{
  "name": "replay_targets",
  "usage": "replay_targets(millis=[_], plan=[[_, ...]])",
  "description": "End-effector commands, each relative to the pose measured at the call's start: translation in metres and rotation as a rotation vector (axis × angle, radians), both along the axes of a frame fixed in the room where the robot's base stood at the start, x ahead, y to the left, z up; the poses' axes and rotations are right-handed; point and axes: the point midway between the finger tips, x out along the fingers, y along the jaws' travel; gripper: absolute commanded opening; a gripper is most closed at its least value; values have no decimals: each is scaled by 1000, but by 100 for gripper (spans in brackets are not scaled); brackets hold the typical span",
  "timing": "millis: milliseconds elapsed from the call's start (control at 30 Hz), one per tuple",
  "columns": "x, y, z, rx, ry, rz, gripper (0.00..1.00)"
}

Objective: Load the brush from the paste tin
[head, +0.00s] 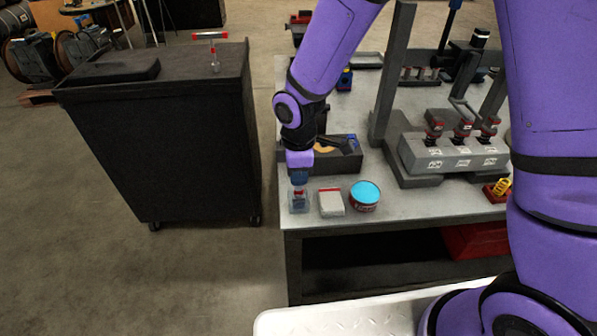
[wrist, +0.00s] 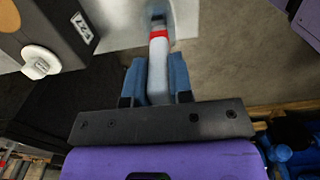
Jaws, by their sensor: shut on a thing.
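My gripper (head: 299,179) is shut on the brush at the front left corner of the workbench; its blue fingers also show in the wrist view (wrist: 157,72). The brush (wrist: 158,52) has a pale handle with a red band and points away from the fingers. In the head view its lower part is in or just behind a small clear container (head: 299,203); which one, I cannot tell. The paste tin (head: 366,194), round and dark red with bright blue paste on top, stands open to the right, apart from my gripper.
A pale block with a red edge (head: 331,203) stands between the clear container and the tin. A dark open tray (head: 335,165) lies behind. A grey fixture (head: 455,155) stands to the right. A black cart (head: 160,130) is left, across a floor gap.

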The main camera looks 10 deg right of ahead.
Motion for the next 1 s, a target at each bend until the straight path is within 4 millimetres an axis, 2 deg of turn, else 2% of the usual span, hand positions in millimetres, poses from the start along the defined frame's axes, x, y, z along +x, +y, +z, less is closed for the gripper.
replay_targets(millis=[1000], plan=[[1,0,51,1,-2,-1,0]])
